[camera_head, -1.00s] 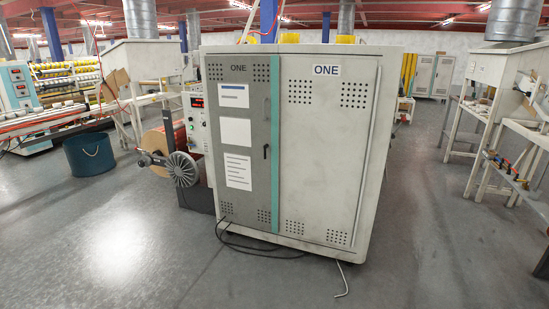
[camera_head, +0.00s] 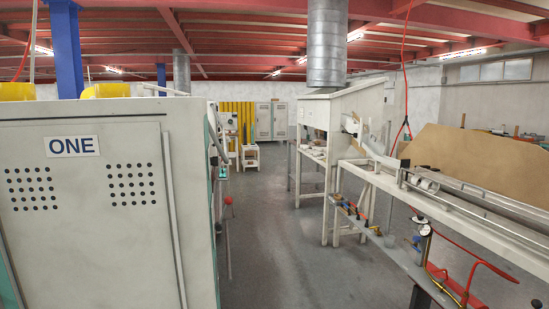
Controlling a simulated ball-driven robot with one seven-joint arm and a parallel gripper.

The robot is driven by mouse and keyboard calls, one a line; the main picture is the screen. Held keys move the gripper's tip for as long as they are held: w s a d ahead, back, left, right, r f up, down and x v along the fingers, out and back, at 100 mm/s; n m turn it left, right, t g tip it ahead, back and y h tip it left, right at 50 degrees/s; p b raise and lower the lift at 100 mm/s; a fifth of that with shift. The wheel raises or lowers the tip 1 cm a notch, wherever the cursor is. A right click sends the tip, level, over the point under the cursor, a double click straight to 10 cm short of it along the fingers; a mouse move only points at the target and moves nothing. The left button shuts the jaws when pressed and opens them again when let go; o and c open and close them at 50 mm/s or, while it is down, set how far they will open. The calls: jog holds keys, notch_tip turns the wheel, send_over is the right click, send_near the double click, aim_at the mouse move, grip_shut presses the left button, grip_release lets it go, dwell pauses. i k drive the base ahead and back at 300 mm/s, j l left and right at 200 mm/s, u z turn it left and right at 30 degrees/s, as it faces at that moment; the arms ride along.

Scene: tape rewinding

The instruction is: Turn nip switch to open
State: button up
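I cannot pick out a nip switch in this view. A large off-white cabinet marked ONE (camera_head: 85,215) fills the left side. Its right side is turned almost edge-on, with small controls or fittings (camera_head: 217,140) along it too small to make out. A red-tipped lever (camera_head: 229,201) sticks out low beside that side. My gripper does not show in the view.
A clear grey floor aisle (camera_head: 270,235) runs away between the cabinet and a long off-white machine frame (camera_head: 450,200) on the right. A low grey rail (camera_head: 375,238) with several small fittings borders the aisle. A small white stand (camera_head: 250,157) stands at the back.

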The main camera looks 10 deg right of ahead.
aim_at(214, 160)
jog(key=i+z, duration=0.25)
jog(key=i, duration=0.3)
jog(key=i+z, duration=0.25)
jog(key=i, duration=0.35)
jog(key=i+j+z, duration=0.25)
jog(key=i, duration=0.3)
jog(key=i+z, duration=0.35)
jog(key=i, duration=0.2)
jog(key=i+u, duration=0.15)
jog(key=u, duration=0.2)
jog(key=i+l+u, duration=0.15)
jog(key=u, duration=0.15)
jog(key=i+l+u, duration=0.1)
jog(key=u, duration=0.3)
jog(key=l+u, duration=0.3)
jog(key=u, duration=0.15)
jog(key=l+u, duration=0.25)
jog(key=u, duration=0.15)
jog(key=l+u, duration=0.25)
jog(key=u, duration=0.2)
jog(key=k+l+u, duration=0.15)
jog(key=l+u, duration=0.25)
